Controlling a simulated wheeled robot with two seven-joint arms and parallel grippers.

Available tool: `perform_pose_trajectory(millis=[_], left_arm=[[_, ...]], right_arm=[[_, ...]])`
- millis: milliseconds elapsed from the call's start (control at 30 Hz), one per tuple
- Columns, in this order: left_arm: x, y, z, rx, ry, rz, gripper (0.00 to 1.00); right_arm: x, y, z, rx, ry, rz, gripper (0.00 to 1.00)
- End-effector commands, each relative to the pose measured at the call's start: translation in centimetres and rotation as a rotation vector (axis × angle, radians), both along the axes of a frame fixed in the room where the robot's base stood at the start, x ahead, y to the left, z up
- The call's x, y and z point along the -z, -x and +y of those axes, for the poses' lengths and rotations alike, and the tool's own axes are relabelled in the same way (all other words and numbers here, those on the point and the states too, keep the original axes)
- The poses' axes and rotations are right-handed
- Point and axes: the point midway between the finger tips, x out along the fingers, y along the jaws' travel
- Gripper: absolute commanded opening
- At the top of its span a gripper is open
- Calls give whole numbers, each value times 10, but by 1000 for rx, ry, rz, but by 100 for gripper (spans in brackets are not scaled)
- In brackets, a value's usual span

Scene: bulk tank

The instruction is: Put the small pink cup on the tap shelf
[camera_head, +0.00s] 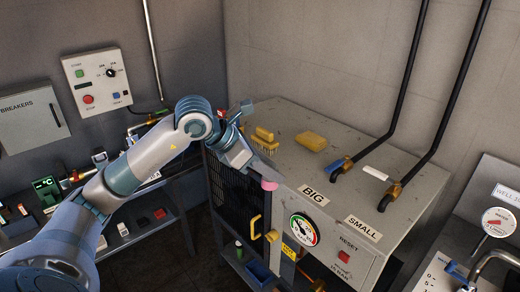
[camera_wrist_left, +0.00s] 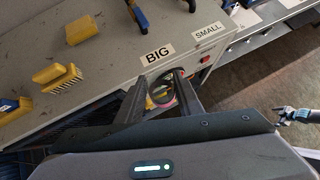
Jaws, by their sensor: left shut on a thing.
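The small pink cup (camera_head: 269,185) is at the tip of my left gripper (camera_head: 262,178), in front of the tank's top front edge, below and left of the BIG label. In the left wrist view the cup (camera_wrist_left: 161,94) shows as a dark round opening between the two fingers. My left gripper (camera_wrist_left: 158,100) is shut on it. A tap (camera_head: 272,236) with a yellow tag beside it is on the tank's front, below the cup. I cannot clearly make out the tap shelf. What looks like my right gripper (camera_wrist_left: 296,115) is small at the right edge; its jaws are unclear.
The grey tank (camera_head: 285,118) has yellow brushes (camera_head: 264,140) and a yellow sponge (camera_head: 311,141) on top. A round gauge (camera_head: 304,229) is on its front. A low shelf holds a blue box (camera_head: 259,272). A sink tap (camera_head: 492,258) stands at the right.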

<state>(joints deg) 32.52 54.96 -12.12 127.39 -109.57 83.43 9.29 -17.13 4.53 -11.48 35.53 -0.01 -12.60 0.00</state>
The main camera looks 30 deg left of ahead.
Motion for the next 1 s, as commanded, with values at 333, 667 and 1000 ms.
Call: perform_pose_trajectory(millis=[333,667,1000], left_arm=[[73,41,-70,209,16,4,0],[106,72,-107,325,21,-7,0],[106,72,-107,327,19,-8,0]], right_arm=[[9,-1,-1,0,1,0,96],[12,0,-2,0,2,0,96],[12,1,-2,0,2,2,75]])
